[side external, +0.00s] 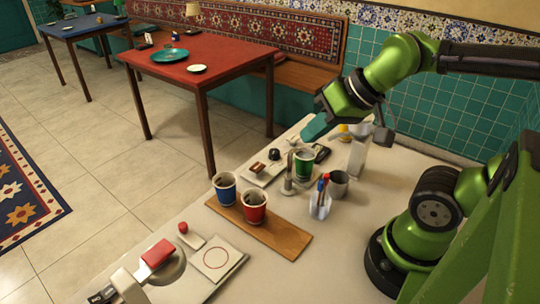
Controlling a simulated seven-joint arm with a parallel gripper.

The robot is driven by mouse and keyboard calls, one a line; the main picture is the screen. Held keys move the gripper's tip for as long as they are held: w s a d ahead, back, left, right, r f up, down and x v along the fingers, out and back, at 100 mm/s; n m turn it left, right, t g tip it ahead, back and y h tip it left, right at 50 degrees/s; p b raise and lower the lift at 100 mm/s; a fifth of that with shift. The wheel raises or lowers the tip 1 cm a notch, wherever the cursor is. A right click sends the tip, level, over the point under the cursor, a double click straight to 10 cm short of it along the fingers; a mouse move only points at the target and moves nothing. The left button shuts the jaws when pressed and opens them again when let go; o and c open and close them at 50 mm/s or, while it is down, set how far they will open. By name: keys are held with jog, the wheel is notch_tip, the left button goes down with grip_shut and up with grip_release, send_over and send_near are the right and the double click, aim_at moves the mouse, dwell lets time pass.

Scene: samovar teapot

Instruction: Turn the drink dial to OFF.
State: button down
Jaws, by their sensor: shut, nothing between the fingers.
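A small dark round knob (274,154), which may be the drink dial, stands at the back of a pale plate (252,179) in the middle of the counter. Its markings and pointer are too small to read. A red round knob (183,228) stands on another pale base nearer the front left, so I cannot tell for sure which is the dial. My gripper (304,139) hangs from the arm above the back of the counter, to the right of the dark knob and apart from it. It is shut and empty; its fingertips are small and hard to make out.
A green cup (304,164) stands by a metal tap below my gripper. Blue (225,188) and red (254,206) cups stand on a wooden board (290,245). A pen holder (320,205) and grey mug (339,184) stand to the right.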

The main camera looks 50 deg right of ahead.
jog(key=c, duration=1.5)
grip_release()
jog(key=shift+f, duration=0.3)
jog(key=o, duration=0.8)
jog(key=w+d+f+m+g, duration=0.2)
jog(key=w+d+m+g, duration=0.1)
jog(key=w, duration=0.4)
jog(key=shift+w+d+m, duration=0.15)
jog(key=shift+d+m, duration=0.1)
jog(key=shift+m, duration=0.25)
jog(key=m+g+h, duration=0.2)
jog(key=m+g, duration=0.2)
jog(key=m, duration=2.3)
send_over(274, 151)
notch_tip(274, 151, down, 4)
notch_tip(274, 151, down, 16)
jog(key=shift+d+f, duration=0.1)
jog(key=shift+n, duration=0.3)
jog(key=c, duration=1)
